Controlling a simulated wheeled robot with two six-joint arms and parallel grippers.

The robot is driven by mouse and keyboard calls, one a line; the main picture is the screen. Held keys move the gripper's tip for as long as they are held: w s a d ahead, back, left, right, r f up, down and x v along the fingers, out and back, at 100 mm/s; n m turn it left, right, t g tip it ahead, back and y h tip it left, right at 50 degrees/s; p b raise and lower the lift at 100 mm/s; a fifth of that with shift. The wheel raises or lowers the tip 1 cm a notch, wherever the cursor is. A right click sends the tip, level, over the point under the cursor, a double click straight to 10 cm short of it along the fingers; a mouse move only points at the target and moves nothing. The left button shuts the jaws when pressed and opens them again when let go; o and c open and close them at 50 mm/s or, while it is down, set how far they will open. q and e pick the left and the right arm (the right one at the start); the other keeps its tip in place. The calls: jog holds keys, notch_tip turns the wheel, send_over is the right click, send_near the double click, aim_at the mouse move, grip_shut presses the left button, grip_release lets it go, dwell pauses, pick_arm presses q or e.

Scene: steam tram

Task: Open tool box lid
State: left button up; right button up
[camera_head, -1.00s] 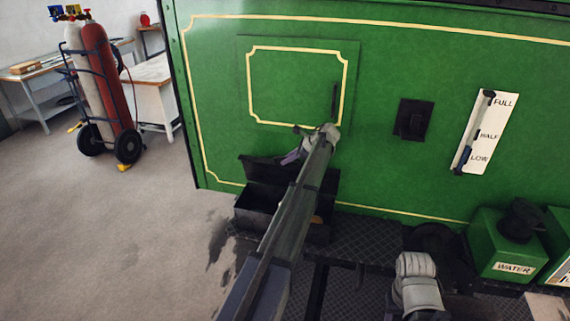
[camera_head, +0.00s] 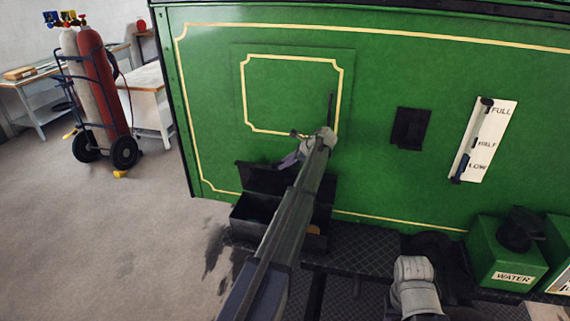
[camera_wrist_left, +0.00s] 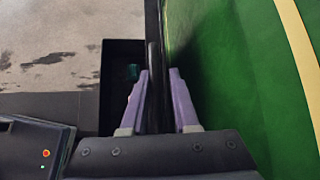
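The tool box (camera_head: 250,214) is a dark box on the floor plate below the green side panel in the head view. Its lid (camera_head: 262,178) stands up at the back, close to the green panel. My left gripper (camera_head: 289,160) is at the lid's upper edge, and my left arm hides the right part of the box. In the left wrist view, the purple fingers of my left gripper (camera_wrist_left: 159,75) stand apart, with the dark lid edge (camera_wrist_left: 152,35) between them. A gap shows beside the right finger. The box interior (camera_wrist_left: 118,75) holds a small teal thing.
The green panel (camera_head: 380,60) rises right behind the lid, with a handle (camera_head: 331,108) above it. A green water can (camera_head: 505,252) stands at the right. Gas cylinders (camera_head: 97,85) on a cart stand far left. The floor (camera_head: 120,240) left of the box is clear.

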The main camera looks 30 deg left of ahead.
pick_arm(q)
jog(key=shift+o, duration=1)
jog(key=p+v, duration=0.5)
jog(key=v, duration=0.2)
jog(key=shift+r, duration=0.15)
jog(key=shift+d+r, duration=0.1)
jog(key=shift+d, duration=0.25)
